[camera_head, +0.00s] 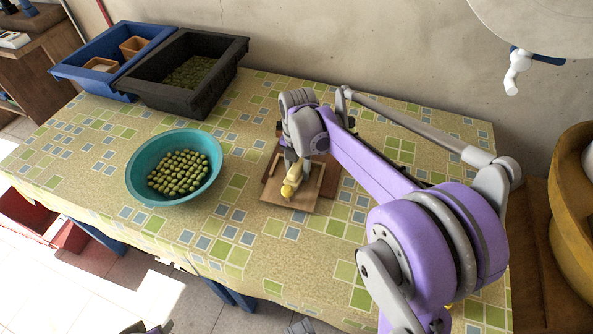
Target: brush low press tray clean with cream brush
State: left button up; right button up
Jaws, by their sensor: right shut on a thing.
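The low press tray (308,205), a small flat brown wooden tray, lies near the middle of the patterned table. My right gripper (297,163) is over it, pointing down, and is shut on the cream brush (292,188). The brush is pale yellow and is held low over the tray. I cannot tell whether it touches the surface. My wrist and arm hide the back of the tray, and any dirt on it is too small to make out.
A teal bowl (135,183) of green olives stands left of the tray. A black crate (217,88) with dark green contents and a blue crate (72,73) with small boxes stand at the back left. The cloth between bowl and tray is clear.

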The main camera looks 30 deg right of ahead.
aim_at(289, 182)
jog(key=shift+s+a+f, duration=0.2)
jog(key=shift+s+a, duration=1.25)
jog(key=shift+a, duration=0.05)
grip_shut()
jog(key=shift+w+a+r, duration=0.1)
jog(key=shift+w+a, duration=0.25)
jog(key=shift+w, duration=0.05)
jog(key=shift+w+d+r+p, duration=0.1)
jog(key=shift+w+d+p, duration=0.3)
jog(key=shift+w+d, duration=1.1)
jog(key=shift+d, duration=0.05)
jog(key=shift+s+a+f, duration=0.2)
jog(key=shift+s+a, duration=0.5)
jog(key=shift+a, duration=0.05)
jog(key=shift+s+a+f, duration=0.15)
jog(key=shift+s+a, duration=0.55)
jog(key=shift+s+a+f, duration=0.1)
jog(key=shift+s+a, duration=0.05)
jog(key=shift+r+p, duration=2.15)
jog(key=shift+r, duration=0.95)
